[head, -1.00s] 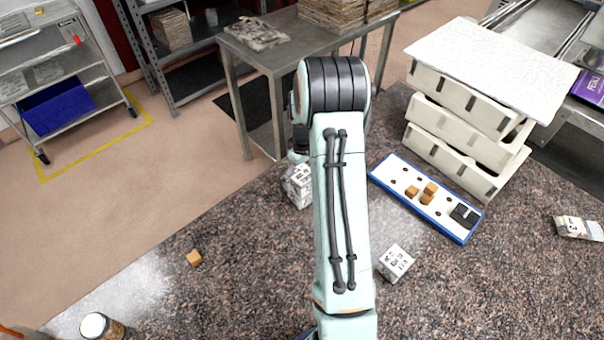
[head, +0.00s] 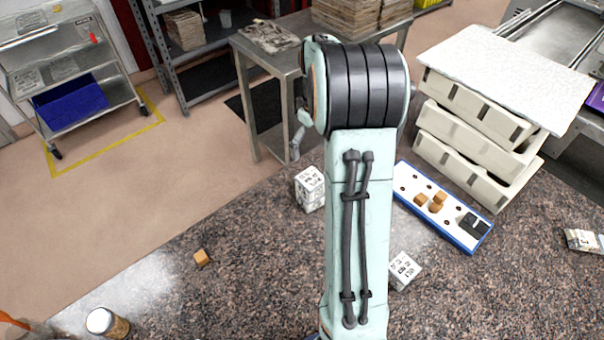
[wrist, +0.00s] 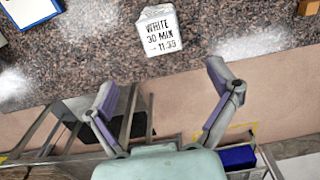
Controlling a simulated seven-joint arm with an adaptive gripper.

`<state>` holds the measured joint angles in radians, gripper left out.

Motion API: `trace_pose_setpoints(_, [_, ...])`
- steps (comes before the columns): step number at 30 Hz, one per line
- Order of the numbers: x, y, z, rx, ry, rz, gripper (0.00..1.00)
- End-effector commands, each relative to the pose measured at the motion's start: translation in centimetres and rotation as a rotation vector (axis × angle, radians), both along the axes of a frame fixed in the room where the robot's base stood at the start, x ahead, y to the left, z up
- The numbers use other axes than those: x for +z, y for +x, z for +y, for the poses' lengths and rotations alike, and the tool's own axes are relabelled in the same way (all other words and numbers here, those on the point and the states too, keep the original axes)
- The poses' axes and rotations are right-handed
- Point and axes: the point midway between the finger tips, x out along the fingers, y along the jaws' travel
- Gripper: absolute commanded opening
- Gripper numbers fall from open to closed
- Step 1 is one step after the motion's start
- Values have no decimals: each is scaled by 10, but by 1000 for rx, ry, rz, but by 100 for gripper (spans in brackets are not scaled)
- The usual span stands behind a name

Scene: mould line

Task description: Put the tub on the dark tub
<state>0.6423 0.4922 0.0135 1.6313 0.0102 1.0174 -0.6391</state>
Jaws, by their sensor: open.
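A white tub (head: 310,188) with black print stands near the table's far edge, left of my arm. In the wrist view this tub (wrist: 158,32) reads "WHITE 30 MIN 11:35". A second white printed tub (head: 404,270) stands right of my forearm. I cannot make out a clearly dark tub; a black block (head: 473,224) lies at the right end of the blue-edged tray. My gripper (wrist: 163,78) is open and empty, its fingers spread apart from the tub in the wrist view. In the head view my arm mostly hides it.
A stack of cream crates (head: 470,135) stands at the back right. A brown cube (head: 202,258) and a jar (head: 107,323) are on the left. A printed carton (head: 583,241) lies far right.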

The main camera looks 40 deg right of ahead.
Motion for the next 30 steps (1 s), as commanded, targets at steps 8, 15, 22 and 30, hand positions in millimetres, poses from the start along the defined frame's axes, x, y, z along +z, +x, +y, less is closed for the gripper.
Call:
trace_pose_setpoints(8, [33,-10,58,26,4,-9,88])
trace_pose_setpoints(15, [71,-102,200,78,36,-11,88])
trace_pose_setpoints(22, [58,-188,253,106,62,3,88])
trace_pose_setpoints(30, [52,-204,259,106,66,9,88])
